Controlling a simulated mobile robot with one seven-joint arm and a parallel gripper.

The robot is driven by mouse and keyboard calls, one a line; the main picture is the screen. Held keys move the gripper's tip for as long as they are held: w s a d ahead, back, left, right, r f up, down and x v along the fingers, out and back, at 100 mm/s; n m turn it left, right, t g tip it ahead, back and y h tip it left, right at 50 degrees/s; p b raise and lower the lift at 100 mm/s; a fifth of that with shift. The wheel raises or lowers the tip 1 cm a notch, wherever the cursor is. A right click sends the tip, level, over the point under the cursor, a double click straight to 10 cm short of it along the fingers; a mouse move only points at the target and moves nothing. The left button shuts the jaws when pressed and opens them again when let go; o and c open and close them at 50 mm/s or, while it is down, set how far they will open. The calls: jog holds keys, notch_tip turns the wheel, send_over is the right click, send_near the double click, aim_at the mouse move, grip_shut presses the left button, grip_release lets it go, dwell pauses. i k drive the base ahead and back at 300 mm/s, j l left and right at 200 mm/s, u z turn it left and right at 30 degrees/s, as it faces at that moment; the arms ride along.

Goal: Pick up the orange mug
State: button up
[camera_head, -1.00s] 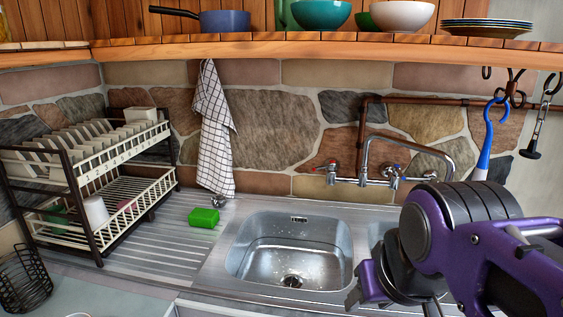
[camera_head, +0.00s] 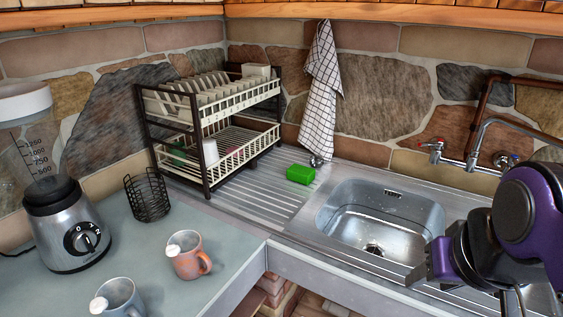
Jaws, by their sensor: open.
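The orange mug (camera_head: 187,256) stands upright on the grey counter at the lower left, its handle facing right. Something white shows at its rim. A blue-grey mug (camera_head: 119,299) stands in front of it to the left, cut off by the bottom edge, also with something white at its rim. My gripper (camera_head: 424,270) is at the lower right, in front of the sink and far to the right of the orange mug. It is open, and I see nothing between its fingers. My purple and black arm hides part of the sink's right side.
A blender (camera_head: 66,235) and a black wire basket (camera_head: 148,197) stand behind the mugs. A dish rack (camera_head: 204,150) and green sponge (camera_head: 301,174) are near the sink (camera_head: 380,215). The counter right of the orange mug is clear up to its edge.

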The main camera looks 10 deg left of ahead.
aim_at(185, 248)
jog(key=j+u, duration=0.1)
jog(key=u, duration=0.3)
jog(key=k+j+u, duration=0.1)
jog(key=u, duration=0.3)
jog(key=j+u, duration=0.15)
jog(key=u, duration=0.2)
jog(key=z, duration=1.5)
jog(key=u, duration=1.3)
jog(key=k, duration=0.05)
